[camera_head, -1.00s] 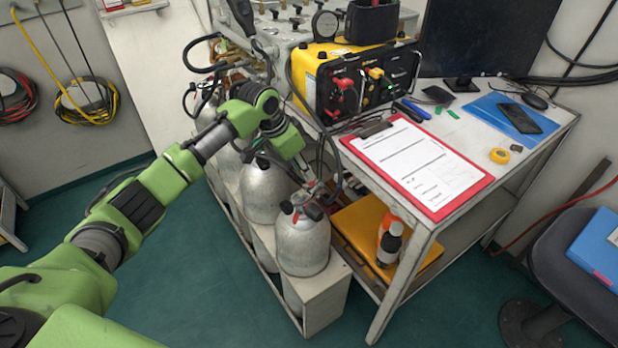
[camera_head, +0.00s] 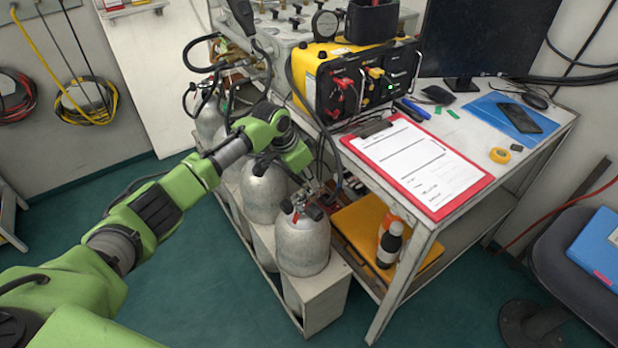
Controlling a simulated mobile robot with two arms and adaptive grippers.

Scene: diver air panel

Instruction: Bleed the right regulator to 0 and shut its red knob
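My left arm reaches in from the left over a row of silver cylinders. My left gripper (camera_head: 312,192) is small and dark at the valve of the front cylinder (camera_head: 302,248); I cannot tell whether it touches the valve or how wide its fingers are. A small red part (camera_head: 296,216) shows at that cylinder's top. A yellow and black box (camera_head: 345,80) on the bench carries red fittings (camera_head: 341,97) and yellow ones. A grey panel (camera_head: 285,35) with a round gauge (camera_head: 325,25) and black knobs stands behind it. I cannot tell which part is the right regulator. My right gripper is out of view.
Black hoses run between the cylinders and the bench. A red clipboard (camera_head: 462,204) lies at the bench's near edge. An orange case (camera_head: 365,225) and a bottle (camera_head: 390,245) sit on the lower shelf. A chair (camera_head: 575,265) stands at right. Front floor is open.

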